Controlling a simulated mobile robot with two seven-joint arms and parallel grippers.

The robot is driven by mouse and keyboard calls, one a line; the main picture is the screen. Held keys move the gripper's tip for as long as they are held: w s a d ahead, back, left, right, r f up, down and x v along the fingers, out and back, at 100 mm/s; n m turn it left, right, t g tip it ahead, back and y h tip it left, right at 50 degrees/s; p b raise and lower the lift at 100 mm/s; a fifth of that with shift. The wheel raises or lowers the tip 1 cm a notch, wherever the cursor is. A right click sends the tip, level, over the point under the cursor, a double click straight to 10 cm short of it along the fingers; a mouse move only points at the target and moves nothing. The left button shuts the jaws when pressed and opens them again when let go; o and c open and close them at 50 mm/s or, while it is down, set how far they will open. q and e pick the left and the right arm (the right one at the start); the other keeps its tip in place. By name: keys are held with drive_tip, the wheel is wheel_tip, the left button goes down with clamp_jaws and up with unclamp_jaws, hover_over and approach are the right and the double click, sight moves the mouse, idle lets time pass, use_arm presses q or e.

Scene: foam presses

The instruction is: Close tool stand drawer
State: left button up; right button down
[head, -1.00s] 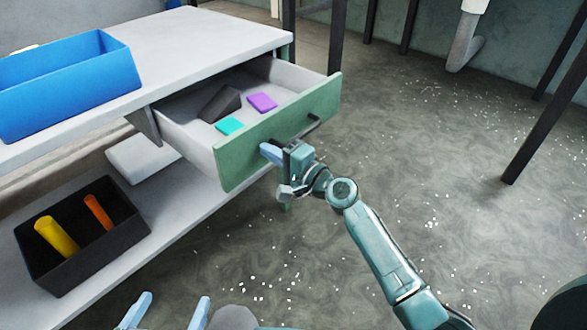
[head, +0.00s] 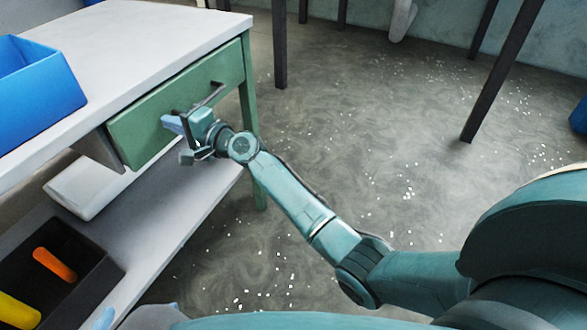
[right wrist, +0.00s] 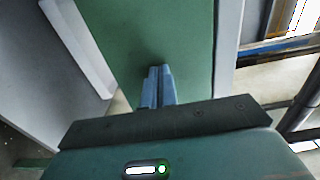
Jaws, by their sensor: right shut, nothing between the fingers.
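The green drawer front (head: 160,118) of the tool stand sits under the grey-white top (head: 150,45), and no gap or drawer interior shows. Its dark bar handle (head: 206,96) is on the front's right half. My right gripper (head: 172,124) is shut and empty, with its light blue fingertips at the drawer front, left of the handle. In the right wrist view the closed fingers (right wrist: 158,86) point at the green front (right wrist: 165,45); whether they touch it I cannot tell. A light blue tip of my left gripper (head: 104,318) shows at the bottom edge; the rest is cut off.
A blue bin (head: 35,85) stands on the top. On the lower shelf (head: 165,205) are a white tray (head: 85,185) and a dark box (head: 105,272) with yellow and orange items. The speckled floor (head: 370,110) to the right is open, with dark table legs (head: 279,45) beyond.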

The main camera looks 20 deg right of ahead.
use_arm(q)
drive_tip(key=shift+w+a, duration=0.1)
drive_tip(key=shift+w, duration=0.25)
use_arm(e)
drive_tip(key=shift+w+a+r, duration=0.25)
drive_tip(key=shift+w+a, duration=0.1)
drive_tip(key=shift+w, duration=0.2)
drive_tip(key=shift+a+r, duration=0.1)
drive_tip(key=shift+r, duration=0.05)
use_arm(q)
drive_tip(key=shift+s, duration=0.1)
